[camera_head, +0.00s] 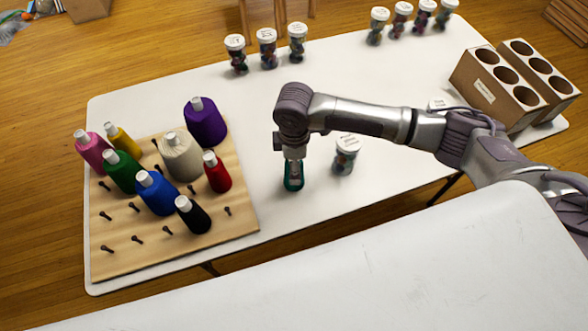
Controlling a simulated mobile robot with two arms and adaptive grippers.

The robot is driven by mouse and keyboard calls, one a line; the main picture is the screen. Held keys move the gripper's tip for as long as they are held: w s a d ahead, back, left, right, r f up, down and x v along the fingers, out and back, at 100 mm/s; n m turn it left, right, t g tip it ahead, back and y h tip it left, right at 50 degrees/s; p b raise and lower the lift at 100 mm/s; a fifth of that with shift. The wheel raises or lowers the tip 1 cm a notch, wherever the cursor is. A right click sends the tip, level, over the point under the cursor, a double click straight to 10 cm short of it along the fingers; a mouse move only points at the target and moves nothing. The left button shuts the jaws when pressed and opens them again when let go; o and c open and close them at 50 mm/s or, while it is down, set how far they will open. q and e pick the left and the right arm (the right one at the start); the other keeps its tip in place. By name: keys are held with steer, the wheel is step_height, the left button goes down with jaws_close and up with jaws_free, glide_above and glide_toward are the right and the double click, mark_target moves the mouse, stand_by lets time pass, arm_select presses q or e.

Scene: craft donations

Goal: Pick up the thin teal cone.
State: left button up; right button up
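The thin teal cone (293,185) stands upright on the white table, to the right of the wooden peg board. My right gripper (293,172) points down over it, with its fingers at the cone. The gripper hides much of the cone's upper part. The fingers are too small in view to tell whether they have closed on it. My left gripper is not in view.
A peg board (187,252) to the left holds several coloured thread cones and bare pegs. A white-lidded jar (346,158) stands just right of my gripper. More jars (267,50) line the back. Cardboard holders (485,95) sit at right.

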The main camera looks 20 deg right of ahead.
steer(key=c, duration=1.2)
steer(key=shift+c, duration=0.4)
